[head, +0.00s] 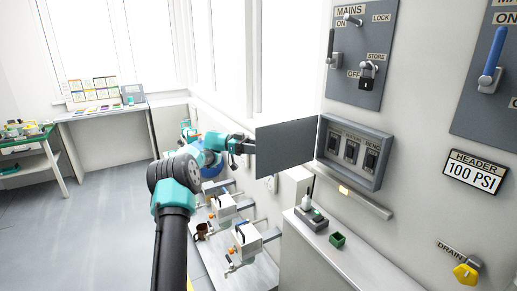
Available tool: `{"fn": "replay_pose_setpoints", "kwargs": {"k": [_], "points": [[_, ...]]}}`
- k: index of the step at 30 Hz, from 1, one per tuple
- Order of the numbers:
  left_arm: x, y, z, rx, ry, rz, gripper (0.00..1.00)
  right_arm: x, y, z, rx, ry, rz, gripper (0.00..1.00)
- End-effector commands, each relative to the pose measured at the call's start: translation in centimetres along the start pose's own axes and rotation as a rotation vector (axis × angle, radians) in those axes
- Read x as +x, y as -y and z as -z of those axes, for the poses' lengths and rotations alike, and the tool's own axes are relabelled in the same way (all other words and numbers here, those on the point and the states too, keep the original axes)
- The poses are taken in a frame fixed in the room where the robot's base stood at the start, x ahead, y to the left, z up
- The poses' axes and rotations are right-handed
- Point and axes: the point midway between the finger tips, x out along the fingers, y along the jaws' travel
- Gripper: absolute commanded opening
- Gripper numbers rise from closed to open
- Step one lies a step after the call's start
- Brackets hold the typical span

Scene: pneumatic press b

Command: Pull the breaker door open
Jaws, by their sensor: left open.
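The breaker box (331,165) is mounted on the wall at centre right, with a row of dark switches showing inside it. Its grey breaker door (287,146) stands swung out to the left, away from the box front. My left gripper (247,146) is at the door's outer left edge, and it is open. Its fingertips are small and partly hidden, so I cannot tell whether they touch the door. My right gripper is not in view.
Above the box is a mains panel (383,55) with levers and a padlock (367,76). A header sign (475,172) and a yellow drain knob (465,272) are at the right. The left floor is clear.

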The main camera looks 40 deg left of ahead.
Motion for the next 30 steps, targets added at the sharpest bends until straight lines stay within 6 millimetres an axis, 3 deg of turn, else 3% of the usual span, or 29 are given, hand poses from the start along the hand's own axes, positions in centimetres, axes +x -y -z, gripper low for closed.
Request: {"fn": "replay_pose_setpoints", "kwargs": {"k": [6, 12, 30], "points": [[-3.2, 0.0, -0.1, 0.002, 0.001, 0.002, 0.41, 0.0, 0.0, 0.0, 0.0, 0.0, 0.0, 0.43], [-5.0, 0.1, 0.0, 0.002, 0.001, 0.0, 0.41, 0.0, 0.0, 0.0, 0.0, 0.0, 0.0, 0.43], [-5.6, 0.0, 0.0, 0.001, 0.0, 0.0, 0.41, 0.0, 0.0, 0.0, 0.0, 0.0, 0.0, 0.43]]}}
